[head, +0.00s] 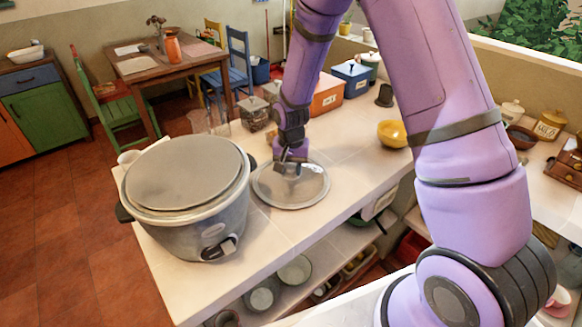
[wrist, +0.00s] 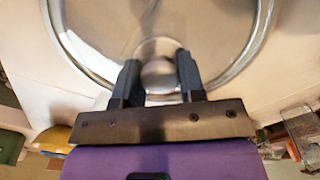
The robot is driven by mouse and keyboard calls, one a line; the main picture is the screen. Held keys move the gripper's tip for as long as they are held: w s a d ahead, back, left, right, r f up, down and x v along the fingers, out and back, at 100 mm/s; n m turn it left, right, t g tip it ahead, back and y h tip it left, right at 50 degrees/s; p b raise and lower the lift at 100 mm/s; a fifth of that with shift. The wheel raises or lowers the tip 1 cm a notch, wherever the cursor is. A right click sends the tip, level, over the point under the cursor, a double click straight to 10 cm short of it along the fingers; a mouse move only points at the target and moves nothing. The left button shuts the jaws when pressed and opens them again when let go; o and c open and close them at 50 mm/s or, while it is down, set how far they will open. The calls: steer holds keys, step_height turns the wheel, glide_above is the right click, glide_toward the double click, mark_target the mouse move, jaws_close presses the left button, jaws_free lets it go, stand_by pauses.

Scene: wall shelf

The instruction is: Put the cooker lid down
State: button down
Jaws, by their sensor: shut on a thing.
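The cooker lid (head: 311,190) is a round glass lid with a metal rim. It lies flat at the counter top, to the right of the cooker; I cannot tell whether its whole rim touches the surface. My gripper (head: 291,166) is above the lid's middle, pointing down. In the wrist view my gripper (wrist: 160,80) has its two dark fingers on either side of the round lid knob (wrist: 158,74), shut on it. The lid's rim (wrist: 255,45) curves around in that view. The grey cooker (head: 195,225) stands at the counter's left end with a flat grey disc covering its top.
A yellow bowl (head: 393,134), an orange box (head: 326,95) and a blue box (head: 352,79) stand farther back on the counter (head: 262,235). Glass jars (head: 255,113) are behind the lid. Clear counter lies to the lid's right. Shelves below hold bowls (head: 294,271).

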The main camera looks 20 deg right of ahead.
steer(key=c, duration=0.7)
jaws_free()
steer(key=shift+r, duration=0.1)
step_height(320, 180, up, 12)
step_height(320, 180, up, 10)
steer(key=n+t, duration=0.1)
glide_above(291, 166)
steer(key=s+d, duration=0.2)
steer(key=s, duration=0.3)
steer(key=s+d+r+n+t, duration=0.1)
steer(key=s+r, duration=0.3)
steer(key=s, duration=0.4)
steer(key=s+d+r+n+t, duration=0.1)
steer(key=s+d+r+n, duration=0.1)
steer(key=s+r, duration=0.3)
steer(key=s+d+r+n+t, duration=0.1)
steer(key=s+r, duration=0.4)
steer(key=s, duration=0.6)
steer(key=shift+s+d+t, duration=0.25)
steer(key=shift+d+t, duration=0.15)
steer(key=shift+t, duration=0.2)
